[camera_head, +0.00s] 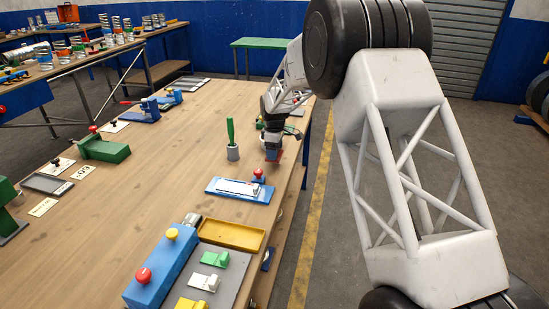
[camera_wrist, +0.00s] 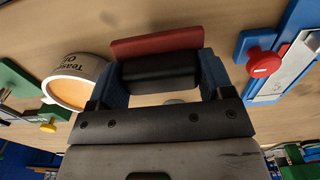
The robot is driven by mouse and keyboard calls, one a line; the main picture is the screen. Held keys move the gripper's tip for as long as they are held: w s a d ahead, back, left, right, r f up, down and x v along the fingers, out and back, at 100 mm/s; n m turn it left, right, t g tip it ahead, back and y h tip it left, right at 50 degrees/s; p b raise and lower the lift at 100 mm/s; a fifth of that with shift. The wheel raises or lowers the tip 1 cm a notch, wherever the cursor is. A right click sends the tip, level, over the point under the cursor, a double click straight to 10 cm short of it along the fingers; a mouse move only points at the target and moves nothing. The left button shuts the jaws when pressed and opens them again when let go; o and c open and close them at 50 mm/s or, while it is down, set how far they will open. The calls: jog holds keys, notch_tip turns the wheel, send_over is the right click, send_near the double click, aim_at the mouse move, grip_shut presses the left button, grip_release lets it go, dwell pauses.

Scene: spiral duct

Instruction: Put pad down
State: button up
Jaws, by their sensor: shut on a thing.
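The pad, a red strip with a black block against it, is between the blue fingers of my gripper (camera_wrist: 163,82) in the wrist view, with its red part (camera_wrist: 155,43) at the far side. My gripper (camera_head: 272,149) is shut on it. In the head view a little of the pad's red (camera_head: 275,156) shows at the gripper's lower end, near the table's right edge. The tabletop (camera_wrist: 200,20) shows beyond the pad. I cannot tell whether the pad touches the table.
A blue fixture (camera_head: 235,190) with a red knob (camera_head: 258,174) lies in front of the gripper. A labelled round pot (camera_wrist: 78,78) shows in the wrist view. A yellow tray (camera_head: 231,236) is nearer. The table's middle is clear.

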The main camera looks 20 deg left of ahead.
jog(key=shift+f, duration=1.75)
jog(key=shift+f, duration=0.1)
jog(key=o, duration=0.9)
notch_tip(320, 180, up, 12)
jog(key=shift+r, duration=0.1)
